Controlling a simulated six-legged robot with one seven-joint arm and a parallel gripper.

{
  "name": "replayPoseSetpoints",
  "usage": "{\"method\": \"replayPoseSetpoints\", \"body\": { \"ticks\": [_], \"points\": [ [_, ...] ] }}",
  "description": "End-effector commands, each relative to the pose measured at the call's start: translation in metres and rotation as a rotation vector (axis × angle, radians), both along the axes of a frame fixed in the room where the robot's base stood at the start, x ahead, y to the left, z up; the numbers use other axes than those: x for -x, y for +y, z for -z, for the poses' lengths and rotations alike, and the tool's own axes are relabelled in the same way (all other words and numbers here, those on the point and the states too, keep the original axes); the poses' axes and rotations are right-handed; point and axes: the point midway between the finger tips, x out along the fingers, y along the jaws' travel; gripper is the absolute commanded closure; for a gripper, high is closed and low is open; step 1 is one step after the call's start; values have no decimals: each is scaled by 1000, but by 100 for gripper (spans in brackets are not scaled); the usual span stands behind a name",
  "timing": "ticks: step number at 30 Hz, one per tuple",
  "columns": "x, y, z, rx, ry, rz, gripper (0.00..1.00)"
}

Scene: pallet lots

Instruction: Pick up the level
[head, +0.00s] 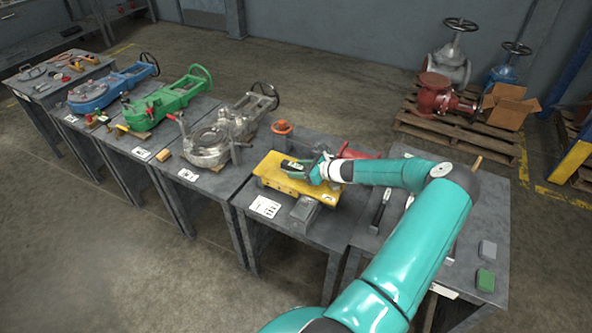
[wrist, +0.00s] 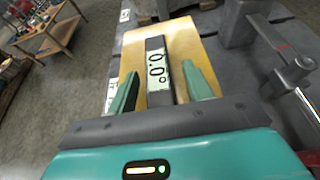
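The level (wrist: 157,62) is a dark bar with a pale display reading 0.0°. It lies flat on a yellow plate (wrist: 192,42) in the wrist view. In the head view the level (head: 291,165) shows as a small dark bar on the yellow plate (head: 268,172), partly hidden by my gripper. My gripper (wrist: 161,71) is open, with one green finger on each side of the level. A gap shows between each finger and the bar. In the head view my gripper (head: 309,171) is low over the plate.
A grey block (head: 304,211) stands before the plate, an orange handwheel (head: 281,128) behind it and a red part (head: 355,152) beyond my wrist. Green (head: 180,101) and blue (head: 100,88) valves stand on tables to the left. A pallet (head: 455,133) holds a cardboard box (head: 508,106).

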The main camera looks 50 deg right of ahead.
Motion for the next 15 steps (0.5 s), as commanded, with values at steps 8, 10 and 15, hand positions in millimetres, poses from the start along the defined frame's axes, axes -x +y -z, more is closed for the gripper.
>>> {"method": "replayPoseSetpoints", "body": {
  "ticks": [8, 10, 15],
  "points": [
    [0, 0, 0, 0, 0, 0, 100],
    [0, 0, 0, 1, -1, 0, 100],
    [0, 0, -1, 1, -1, 0, 100]
  ]
}}
